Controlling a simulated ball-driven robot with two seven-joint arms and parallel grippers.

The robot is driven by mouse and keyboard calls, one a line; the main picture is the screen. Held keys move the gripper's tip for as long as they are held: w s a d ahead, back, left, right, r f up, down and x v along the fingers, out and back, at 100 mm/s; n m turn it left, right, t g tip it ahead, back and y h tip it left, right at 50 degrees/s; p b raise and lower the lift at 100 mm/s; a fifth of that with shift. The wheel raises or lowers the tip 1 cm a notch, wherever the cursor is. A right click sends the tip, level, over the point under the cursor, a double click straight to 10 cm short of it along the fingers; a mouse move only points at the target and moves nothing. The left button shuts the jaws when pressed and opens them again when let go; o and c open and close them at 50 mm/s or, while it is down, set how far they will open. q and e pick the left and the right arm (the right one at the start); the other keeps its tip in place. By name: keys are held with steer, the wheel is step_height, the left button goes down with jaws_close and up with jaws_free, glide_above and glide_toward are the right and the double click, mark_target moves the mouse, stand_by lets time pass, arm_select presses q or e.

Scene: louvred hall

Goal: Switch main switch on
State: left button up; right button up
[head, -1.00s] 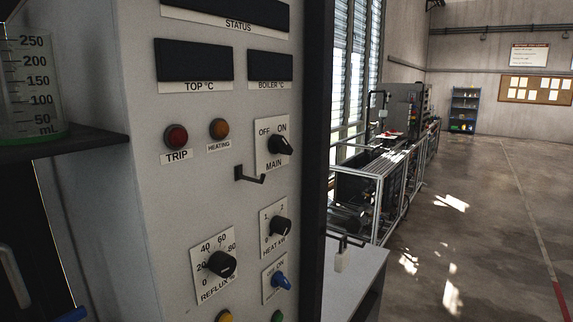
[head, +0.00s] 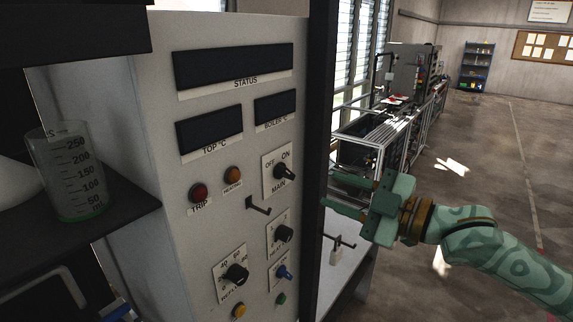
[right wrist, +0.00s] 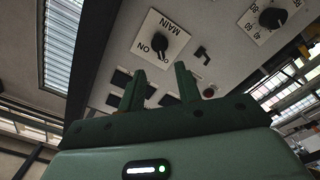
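The main switch (head: 281,171) is a black rotary knob on a white plate marked OFF, ON and MAIN, on the grey control panel. I cannot tell surely which mark its pointer faces. It also shows in the right wrist view (right wrist: 163,43), beyond the fingertips. My right gripper (head: 331,189) is green, open and empty. In the head view it is to the right of the panel's dark edge post, its fingers pointing left. In the right wrist view its two fingers (right wrist: 159,84) stand apart, with nothing between them. My left gripper is not in view.
A dark hook (head: 258,206) sticks out just below the main switch. Other knobs, including the reflux knob (head: 237,273), are lower down. A dark post (head: 318,130) edges the panel. A beaker (head: 68,175) stands on the left shelf. A small pale object (head: 337,256) hangs at right.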

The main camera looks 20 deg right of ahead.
mark_target(291, 175)
steer(key=x, duration=0.9)
steer(key=shift+w+a+p, duration=0.2)
steer(key=shift+w+p, duration=0.15)
steer(key=shift+p, duration=0.4)
jaws_close()
stand_by(0.8)
